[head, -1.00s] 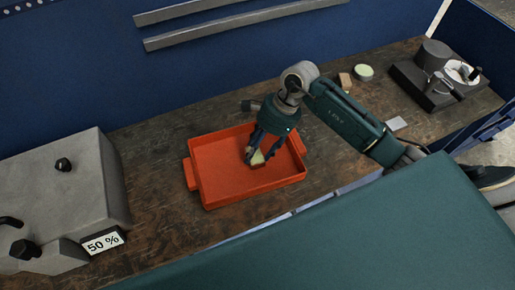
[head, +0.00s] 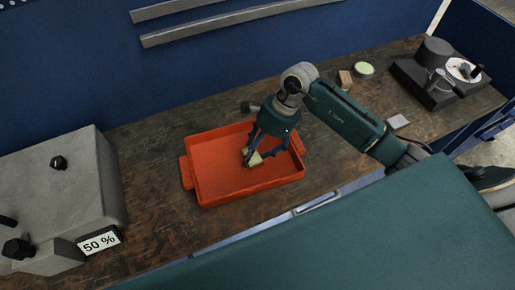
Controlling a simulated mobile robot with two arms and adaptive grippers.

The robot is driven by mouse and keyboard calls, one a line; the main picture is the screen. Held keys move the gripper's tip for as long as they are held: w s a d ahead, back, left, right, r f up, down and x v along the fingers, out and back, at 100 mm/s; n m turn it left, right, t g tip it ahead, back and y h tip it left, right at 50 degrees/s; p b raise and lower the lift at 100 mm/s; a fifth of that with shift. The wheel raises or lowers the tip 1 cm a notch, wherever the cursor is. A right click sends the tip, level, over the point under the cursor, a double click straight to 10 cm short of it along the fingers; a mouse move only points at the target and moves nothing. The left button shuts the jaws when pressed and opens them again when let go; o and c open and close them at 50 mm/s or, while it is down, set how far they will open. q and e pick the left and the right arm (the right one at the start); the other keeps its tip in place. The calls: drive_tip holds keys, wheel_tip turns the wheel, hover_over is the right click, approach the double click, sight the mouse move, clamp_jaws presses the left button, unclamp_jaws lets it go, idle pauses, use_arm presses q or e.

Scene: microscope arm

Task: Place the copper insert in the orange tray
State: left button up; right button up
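The orange tray (head: 215,185) lies on the brown workbench in the middle of the head view. A small block with a pale greenish top, apparently the copper insert (head: 255,160), sits on the tray's floor towards its right half. My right gripper (head: 260,156) points down into the tray over this block. Its dark blue fingers are spread apart, and the block appears loose between or just below them. The fingers partly hide the block, so contact cannot be told. My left gripper is not in view.
A grey machine (head: 65,190) with a "50 %" label (head: 100,242) stands at the left. The bench left of the tray is clear.

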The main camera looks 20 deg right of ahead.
drive_tip(key=shift+f, duration=0.4)
drive_tip(key=shift+s+a+r+p, duration=0.1)
drive_tip(key=shift+r+p, duration=0.9)
drive_tip(key=shift+p, duration=0.1)
drive_tip(key=shift+w+d+r+b, duration=0.3)
drive_tip(key=shift+d+b, duration=0.15)
drive_tip(key=shift+b, duration=0.2)
drive_tip(key=b+v, duration=0.3)
drive_tip(key=v, duration=0.8)
drive_tip(key=shift+a+r, duration=0.2)
